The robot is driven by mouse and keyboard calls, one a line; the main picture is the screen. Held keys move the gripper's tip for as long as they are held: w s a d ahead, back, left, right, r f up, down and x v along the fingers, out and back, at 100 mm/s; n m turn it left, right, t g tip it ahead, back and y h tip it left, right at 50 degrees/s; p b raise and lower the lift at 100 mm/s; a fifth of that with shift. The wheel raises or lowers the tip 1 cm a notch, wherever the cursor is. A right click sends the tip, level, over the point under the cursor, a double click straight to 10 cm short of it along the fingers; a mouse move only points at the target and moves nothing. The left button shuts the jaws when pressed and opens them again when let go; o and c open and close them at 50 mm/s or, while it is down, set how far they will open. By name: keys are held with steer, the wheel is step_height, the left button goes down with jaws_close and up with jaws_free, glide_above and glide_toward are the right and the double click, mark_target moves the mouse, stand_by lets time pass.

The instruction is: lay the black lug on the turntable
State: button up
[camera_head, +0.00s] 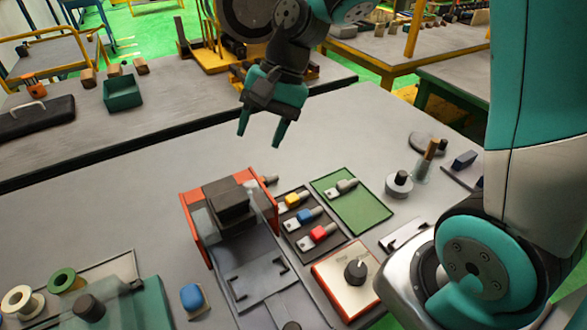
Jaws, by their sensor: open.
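My gripper (261,138) hangs open and empty above the middle of the grey table, its two teal fingers apart and pointing down. A dark grey lug with a metal end (342,187) lies on the green mat, below and to the right of my gripper; it looks like the black lug. A flat dark disc (420,142) at the right back of the table may be the turntable, with a small dark piece at its right edge. A grey disc with a black knob (398,185) stands nearer; I cannot tell for sure which is the turntable.
Yellow (292,200), blue (304,217) and red (319,234) lugs lie in a dark tray left of the green mat (370,216). A red-sided press (190,215) stands left. A dial box (340,292) is in front.

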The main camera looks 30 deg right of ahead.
steer(key=s+a+r+n, duration=0.3)
steer(key=s+r+n, duration=0.1)
steer(key=s+n, duration=0.3)
steer(key=s, duration=0.2)
steer(key=shift+s+h, duration=0.3)
steer(key=shift+o, duration=0.4)
steer(key=s+r+n, duration=0.1)
steer(key=s+n, duration=0.5)
steer(key=s, duration=0.1)
steer(key=shift+a, duration=0.2)
steer(key=w+d+f+m+p, duration=0.1)
steer(key=w+d+m, duration=0.2)
steer(key=w+m, duration=0.5)
steer(key=w+d+f+m+p, duration=0.2)
steer(key=w+m, duration=0.3)
steer(key=w, duration=0.5)
steer(key=w+d+f+m+y+p, duration=0.2)
steer(key=w+d+f+m, duration=0.75)
steer(key=d+m, duration=0.2)
steer(key=p, duration=0.3)
glide_above(262, 179)
steer(key=d, duration=0.3)
step_height(262, 179, down, 10)
steer(key=shift+a, duration=0.1)
steer(key=shift+p+x, duration=1.1)
steer(key=shift+x, duration=1.6)
jaws_close()
steer(key=shift+w, duration=0.1)
